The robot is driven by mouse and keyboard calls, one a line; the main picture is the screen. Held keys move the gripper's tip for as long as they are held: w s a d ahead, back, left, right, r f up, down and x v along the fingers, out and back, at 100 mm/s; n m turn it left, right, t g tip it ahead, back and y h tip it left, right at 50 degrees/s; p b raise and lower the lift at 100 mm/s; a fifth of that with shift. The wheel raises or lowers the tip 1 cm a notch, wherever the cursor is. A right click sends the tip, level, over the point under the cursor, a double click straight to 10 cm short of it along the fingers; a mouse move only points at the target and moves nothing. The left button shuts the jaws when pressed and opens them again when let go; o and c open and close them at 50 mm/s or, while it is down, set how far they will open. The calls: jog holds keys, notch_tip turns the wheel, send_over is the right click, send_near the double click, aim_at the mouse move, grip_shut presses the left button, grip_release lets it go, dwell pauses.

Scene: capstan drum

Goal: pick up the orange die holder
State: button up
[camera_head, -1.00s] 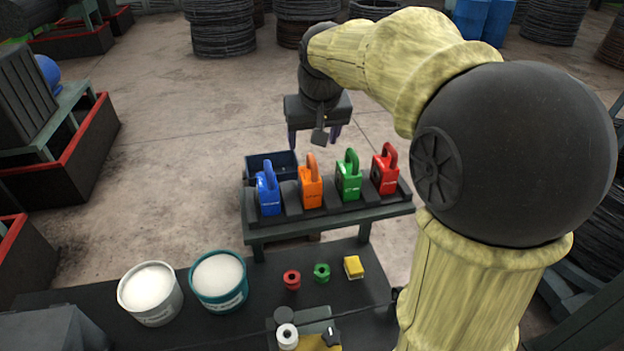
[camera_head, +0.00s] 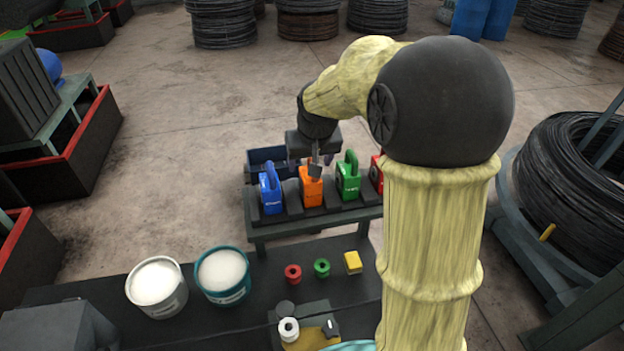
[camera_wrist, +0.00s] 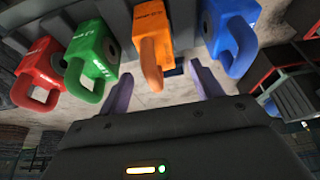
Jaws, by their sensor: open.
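The orange die holder (camera_head: 311,188) stands upright in the rack between the blue and green holders. In the wrist view the orange die holder (camera_wrist: 153,44) has its loop handle pointing toward my gripper. My gripper (camera_wrist: 160,88) is open and empty, with one purple finger on each side of the handle's line. The handle's tip appears between or just short of the fingers, and I see no contact. In the head view my gripper (camera_head: 314,165) is over the orange holder and hides its handle.
The blue holder (camera_head: 270,191) and green holder (camera_head: 347,178) stand close on either side. The red holder (camera_head: 377,174) is partly hidden by my arm. A dark blue bin (camera_head: 262,158) sits behind the rack (camera_head: 257,221). Two buckets stand on the front table.

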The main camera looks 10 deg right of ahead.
jog(key=shift+p+x, duration=0.45)
jog(key=shift+x, duration=1.05)
jog(key=shift+w+d, duration=0.1)
jog(key=shift+r, duration=0.1)
jog(key=c, duration=0.9)
jog(key=shift+w, duration=0.15)
jog(key=c, duration=0.3)
jog(key=shift+r, duration=0.1)
notch_tip(320, 180, up, 9)
jog(key=b, duration=0.3)
jog(key=shift+r, duration=0.5)
